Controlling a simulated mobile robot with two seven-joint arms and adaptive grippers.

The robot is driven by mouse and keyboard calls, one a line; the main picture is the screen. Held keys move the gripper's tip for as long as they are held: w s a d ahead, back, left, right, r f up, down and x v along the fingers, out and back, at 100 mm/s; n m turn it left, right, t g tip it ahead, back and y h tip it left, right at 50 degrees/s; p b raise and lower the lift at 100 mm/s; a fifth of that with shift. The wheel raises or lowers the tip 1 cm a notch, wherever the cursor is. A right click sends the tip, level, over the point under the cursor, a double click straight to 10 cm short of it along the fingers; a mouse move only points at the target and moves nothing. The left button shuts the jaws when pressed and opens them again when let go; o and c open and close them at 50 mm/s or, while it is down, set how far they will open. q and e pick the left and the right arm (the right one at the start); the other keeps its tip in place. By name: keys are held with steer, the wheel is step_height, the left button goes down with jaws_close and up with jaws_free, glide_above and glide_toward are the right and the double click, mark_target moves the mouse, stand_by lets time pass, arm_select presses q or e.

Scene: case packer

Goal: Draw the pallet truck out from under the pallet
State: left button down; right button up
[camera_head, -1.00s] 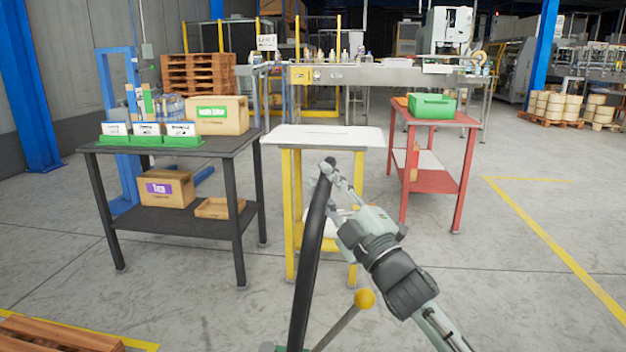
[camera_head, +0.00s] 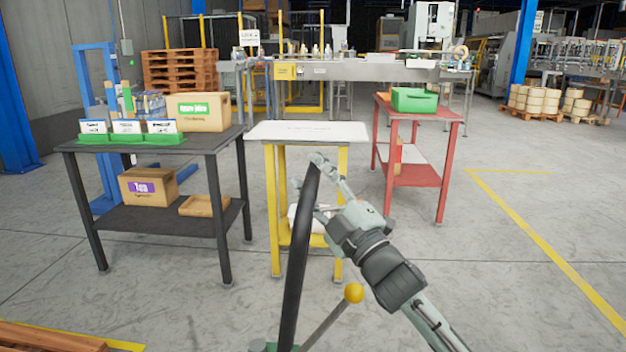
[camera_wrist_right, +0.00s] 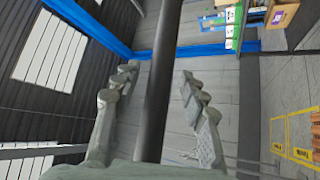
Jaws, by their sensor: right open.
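The pallet truck's black handle bar (camera_head: 294,270) rises from the bottom middle of the head view, leaning slightly right. A lever with a yellow knob (camera_head: 354,293) stands just right of it. My right gripper (camera_head: 313,185) is at the handle's upper end with its fingers apart. In the right wrist view, the handle bar (camera_wrist_right: 158,80) runs between the open fingers, with a visible gap on each side. The truck's forks and body are out of view. A wooden pallet (camera_head: 45,337) shows only partly at the bottom left corner. My left gripper is not in view.
A black table (camera_head: 190,145) with boxes stands ahead on the left. A yellow-legged table (camera_head: 310,131) is straight ahead beyond the handle, and a red table (camera_head: 415,174) is right of it. Open concrete floor with a yellow line (camera_head: 540,245) lies on the right.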

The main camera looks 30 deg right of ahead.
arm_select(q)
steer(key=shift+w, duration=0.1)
arm_select(e)
steer(key=v, duration=1.2)
